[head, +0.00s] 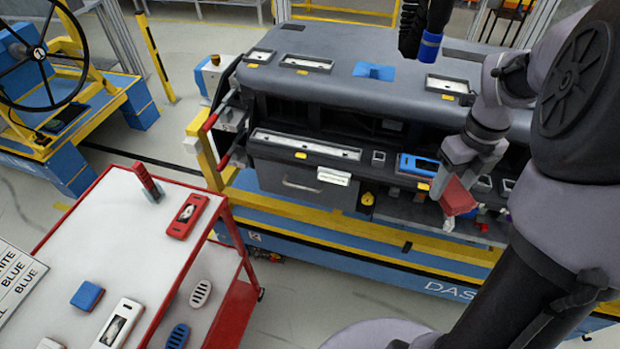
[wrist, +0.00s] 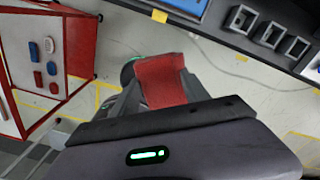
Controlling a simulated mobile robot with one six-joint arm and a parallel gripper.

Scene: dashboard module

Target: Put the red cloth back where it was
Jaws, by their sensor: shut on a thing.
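The red cloth (head: 457,198) hangs from my gripper (head: 462,176) in the head view, in front of the right part of the dashboard module (head: 300,210). It also shows in the wrist view (wrist: 162,78), between the fingers. My gripper is shut on it. The cloth appears held in the air, apart from the cart and the dashboard top. The fingertips are mostly hidden by the cloth.
A red-framed cart (head: 130,240) with a white top stands at the left, bearing a blue cloth (head: 87,295), a red device (head: 188,215) and a white device (head: 118,322). Another blue cloth (head: 375,71) lies on the dashboard top. A yellow rail (head: 320,229) runs below the dashboard.

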